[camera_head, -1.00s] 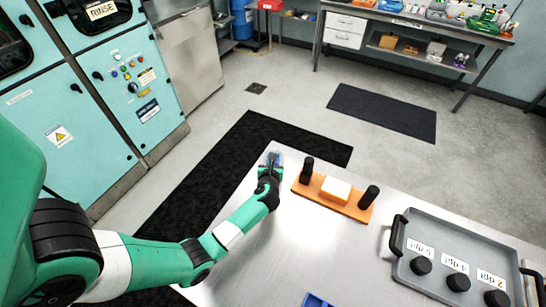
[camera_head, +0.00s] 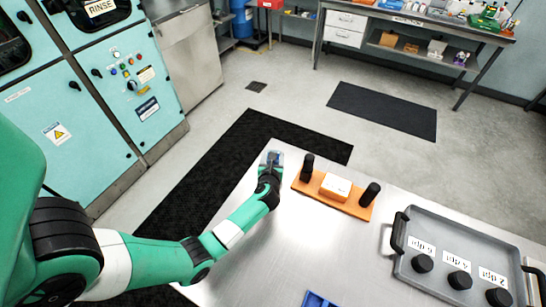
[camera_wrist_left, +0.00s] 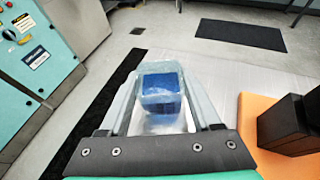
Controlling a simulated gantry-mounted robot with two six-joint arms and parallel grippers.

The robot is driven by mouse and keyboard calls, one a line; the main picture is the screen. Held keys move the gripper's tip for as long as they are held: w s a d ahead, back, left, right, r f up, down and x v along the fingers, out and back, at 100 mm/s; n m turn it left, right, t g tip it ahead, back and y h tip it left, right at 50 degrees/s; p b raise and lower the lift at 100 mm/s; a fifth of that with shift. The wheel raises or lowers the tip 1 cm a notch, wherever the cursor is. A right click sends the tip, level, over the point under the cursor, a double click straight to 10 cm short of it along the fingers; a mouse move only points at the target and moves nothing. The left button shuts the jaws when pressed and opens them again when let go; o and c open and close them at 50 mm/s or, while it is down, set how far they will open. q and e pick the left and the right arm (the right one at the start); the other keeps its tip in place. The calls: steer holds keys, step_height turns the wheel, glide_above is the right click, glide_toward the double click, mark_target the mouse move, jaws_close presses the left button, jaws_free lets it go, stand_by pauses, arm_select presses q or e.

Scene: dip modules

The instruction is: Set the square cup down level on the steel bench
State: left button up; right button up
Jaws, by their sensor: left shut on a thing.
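The square cup (camera_wrist_left: 162,82) is clear with blue in it, and it sits between the two fingers of my left gripper (camera_wrist_left: 163,118) in the left wrist view. My left gripper is shut on it. In the head view the left gripper (camera_head: 271,163) is at the far left corner of the steel bench (camera_head: 290,235), with the small cup (camera_head: 274,157) at its tip. I cannot tell whether the cup's base touches the bench. My right gripper is not in view.
An orange stand (camera_head: 353,208) with black posts and a white block (camera_head: 336,187) is close to the right of the left gripper. A grey tray (camera_head: 450,232) with labels and black knobs lies at right. A blue object (camera_head: 318,300) shows at the near edge. The middle bench is clear.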

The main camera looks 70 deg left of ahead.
arm_select(q)
steer(key=o, duration=1.4)
